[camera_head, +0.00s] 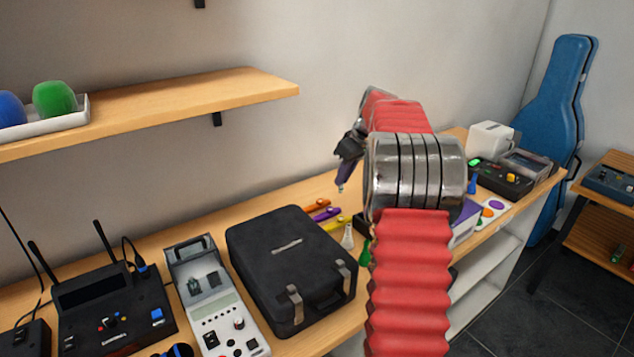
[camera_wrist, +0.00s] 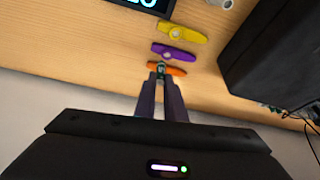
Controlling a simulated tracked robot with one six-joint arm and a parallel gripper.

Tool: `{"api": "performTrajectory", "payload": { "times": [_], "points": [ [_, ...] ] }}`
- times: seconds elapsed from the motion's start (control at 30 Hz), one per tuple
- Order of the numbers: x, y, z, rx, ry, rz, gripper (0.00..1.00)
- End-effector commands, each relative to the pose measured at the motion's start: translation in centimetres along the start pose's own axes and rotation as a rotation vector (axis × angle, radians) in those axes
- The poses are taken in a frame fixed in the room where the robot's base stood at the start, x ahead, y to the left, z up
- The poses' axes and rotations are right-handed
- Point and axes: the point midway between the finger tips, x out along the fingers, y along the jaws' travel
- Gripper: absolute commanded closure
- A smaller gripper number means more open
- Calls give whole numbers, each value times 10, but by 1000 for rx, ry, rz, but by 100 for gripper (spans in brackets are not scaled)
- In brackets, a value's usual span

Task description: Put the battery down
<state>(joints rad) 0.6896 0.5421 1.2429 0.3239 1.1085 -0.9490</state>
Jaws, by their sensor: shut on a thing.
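My gripper (camera_head: 342,186) points down above the back of the wooden bench, near the wall. In the wrist view my gripper (camera_wrist: 161,74) has its two fingers close together on a small teal and dark thing, the battery (camera_wrist: 161,66). Only its end shows between the fingertips, and the fingers hide the rest. In the head view the battery is too small to make out clearly. It appears to be held above the bench, in front of an orange kazoo (camera_wrist: 178,70) in the wrist view; the height gap cannot be told.
A purple kazoo (camera_wrist: 172,52) and a yellow kazoo (camera_wrist: 184,32) lie beside the orange one. A black case (camera_head: 285,250) stands close by. Bare bench (camera_wrist: 105,62) shows left of the kazoos in the wrist view. A shelf (camera_head: 215,100) juts from the wall.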

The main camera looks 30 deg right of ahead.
Motion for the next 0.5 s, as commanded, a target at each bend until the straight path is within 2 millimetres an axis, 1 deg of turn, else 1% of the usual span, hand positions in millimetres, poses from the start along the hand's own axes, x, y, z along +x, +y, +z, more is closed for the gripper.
{"api": "performTrajectory", "payload": {
  "times": [0.03, 0.1, 0.23, 0.37, 0.5],
  "points": [
    [-14, 8, 13, 24, 1, 11, 100],
    [-31, 16, 30, 52, 1, 23, 100],
    [-57, 26, 56, 97, 1, 42, 100],
    [-71, 31, 72, 124, 0, 52, 100],
    [-75, 32, 77, 132, 0, 54, 100]
  ]
}}
